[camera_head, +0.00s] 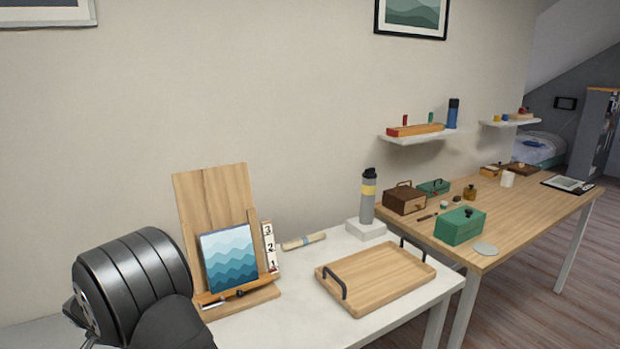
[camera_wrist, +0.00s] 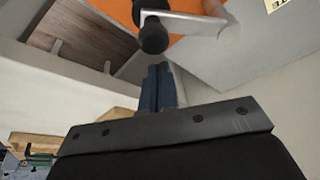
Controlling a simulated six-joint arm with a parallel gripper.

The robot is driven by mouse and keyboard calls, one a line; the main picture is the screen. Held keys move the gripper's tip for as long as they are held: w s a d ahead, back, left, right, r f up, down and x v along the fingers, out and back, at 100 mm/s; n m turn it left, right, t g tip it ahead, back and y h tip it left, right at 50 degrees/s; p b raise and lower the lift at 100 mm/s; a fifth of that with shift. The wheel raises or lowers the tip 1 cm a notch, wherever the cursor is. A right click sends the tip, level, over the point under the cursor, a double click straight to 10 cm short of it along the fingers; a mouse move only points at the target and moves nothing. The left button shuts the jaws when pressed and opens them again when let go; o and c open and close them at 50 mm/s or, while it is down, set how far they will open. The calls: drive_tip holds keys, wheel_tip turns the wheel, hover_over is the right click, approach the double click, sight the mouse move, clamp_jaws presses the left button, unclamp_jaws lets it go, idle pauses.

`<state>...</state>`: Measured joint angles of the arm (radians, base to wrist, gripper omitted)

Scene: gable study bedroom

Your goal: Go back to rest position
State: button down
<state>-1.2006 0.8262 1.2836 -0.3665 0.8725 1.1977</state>
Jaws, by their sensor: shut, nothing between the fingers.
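My gripper (camera_wrist: 158,88) shows in the wrist view, with its two dark fingers side by side, shut and empty. Just beyond the fingertips is a dark round knob (camera_wrist: 153,36) on a grey metal lever (camera_wrist: 190,24), in front of an orange surface (camera_wrist: 118,10). I cannot tell whether the fingers touch the knob; they look apart from it. In the head view my dark arm fills the lower left, and the gripper's fingers do not show there.
A white table (camera_head: 345,250) holds a wooden easel (camera_head: 215,195) with a wave picture (camera_head: 229,258), and a wooden tray (camera_head: 375,275). A grey bottle (camera_head: 367,205) stands on a white block. A wooden desk (camera_head: 525,215) at right holds a green box (camera_head: 459,227) and several small things.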

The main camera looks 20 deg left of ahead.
drive_tip(key=shift+s+d, duration=0.1)
drive_tip(key=shift+s, duration=0.6)
drive_tip(key=shift+w+n, duration=0.3)
drive_tip(key=shift+w, duration=0.5)
drive_tip(key=shift+s, duration=0.15)
